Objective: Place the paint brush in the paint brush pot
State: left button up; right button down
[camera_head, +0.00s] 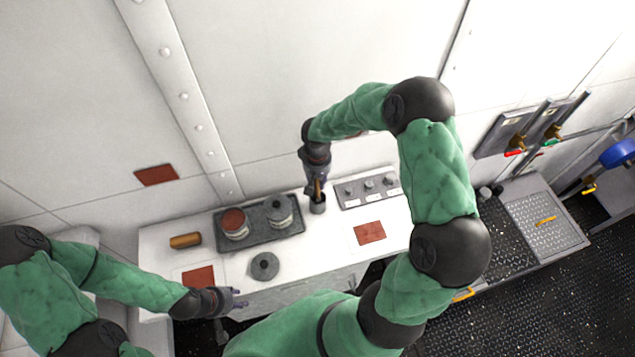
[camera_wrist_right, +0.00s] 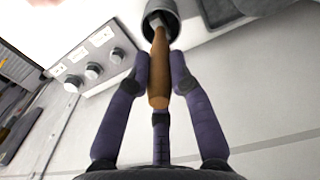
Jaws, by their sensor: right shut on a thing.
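The paint brush, with a brown wooden handle (camera_wrist_right: 158,72), is between the purple fingers of my right gripper (camera_wrist_right: 159,75), which is shut on it. In the right wrist view its far end reaches into the mouth of the grey paint brush pot (camera_wrist_right: 163,10). How deep it sits is hidden. In the head view my right gripper (camera_head: 316,187) is just above the pot (camera_head: 318,208), with the handle (camera_head: 317,188) upright between its fingers. My left gripper (camera_head: 238,298) is open and empty at the counter's front edge.
The white counter (camera_head: 330,240) holds a dark tray (camera_head: 262,234) with two paint cans (camera_head: 234,223) (camera_head: 279,209). A dark round lid (camera_head: 264,266), a wooden cylinder (camera_head: 185,240), red-brown squares (camera_head: 369,232) (camera_head: 198,276) and a knob panel (camera_head: 368,188) are also there. A wall stands behind.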

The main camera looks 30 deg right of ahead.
jog(key=shift+f, duration=0.7)
jog(key=shift+f, duration=0.2)
jog(key=c, duration=1.1)
grip_release()
jog(key=shift+r, duration=0.1)
notch_tip(320, 180, up, 12)
jog(key=shift+r+b, duration=0.15)
jog(key=shift+b, duration=0.35)
